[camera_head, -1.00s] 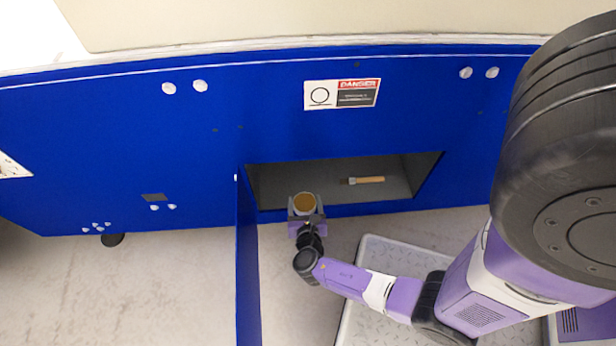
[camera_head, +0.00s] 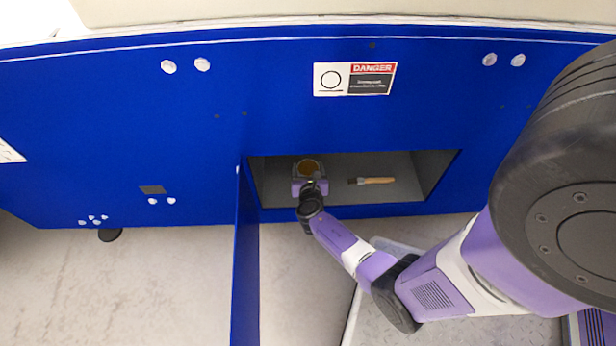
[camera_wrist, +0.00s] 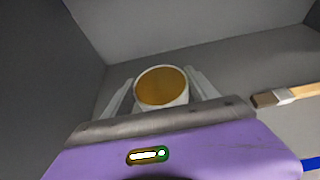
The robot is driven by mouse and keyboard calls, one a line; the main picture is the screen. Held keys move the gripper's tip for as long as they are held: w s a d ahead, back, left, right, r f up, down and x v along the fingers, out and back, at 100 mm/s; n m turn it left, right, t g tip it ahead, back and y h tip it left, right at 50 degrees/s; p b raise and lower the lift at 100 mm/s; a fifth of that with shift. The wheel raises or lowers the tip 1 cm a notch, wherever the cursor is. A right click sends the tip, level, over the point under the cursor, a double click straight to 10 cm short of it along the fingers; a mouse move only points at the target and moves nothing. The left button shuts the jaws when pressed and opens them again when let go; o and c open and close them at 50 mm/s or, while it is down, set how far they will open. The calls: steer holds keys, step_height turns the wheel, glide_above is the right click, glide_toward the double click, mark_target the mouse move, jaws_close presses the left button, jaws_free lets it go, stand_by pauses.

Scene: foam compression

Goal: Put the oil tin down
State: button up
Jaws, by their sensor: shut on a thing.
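The oil tin (camera_head: 308,167) is a small pale cylinder with an amber top. It is inside the left part of the open compartment (camera_head: 400,162) in the blue panel. My gripper (camera_head: 309,176) is shut on it, reaching in from the front. In the wrist view the tin (camera_wrist: 162,92) stands upright between the two pale fingers of my gripper (camera_wrist: 161,98). The tin's lower part is hidden behind the gripper body, so I cannot tell whether it touches the compartment floor.
A brush (camera_head: 371,181) with a wooden handle lies on the compartment floor right of the tin; it also shows in the wrist view (camera_wrist: 287,95). The open blue door (camera_head: 246,262) stands at the left of the opening. Grey compartment walls are close at left and back.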

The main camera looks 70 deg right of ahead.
mark_target(308, 174)
step_height(308, 174, down, 3)
steer(key=shift+b, duration=1.2)
steer(key=shift+w+d+f+b, duration=0.15)
steer(key=shift+d+f+b, duration=0.05)
steer(key=shift+f+b, duration=0.15)
steer(key=shift+f, duration=0.15)
steer(key=o, duration=1.8)
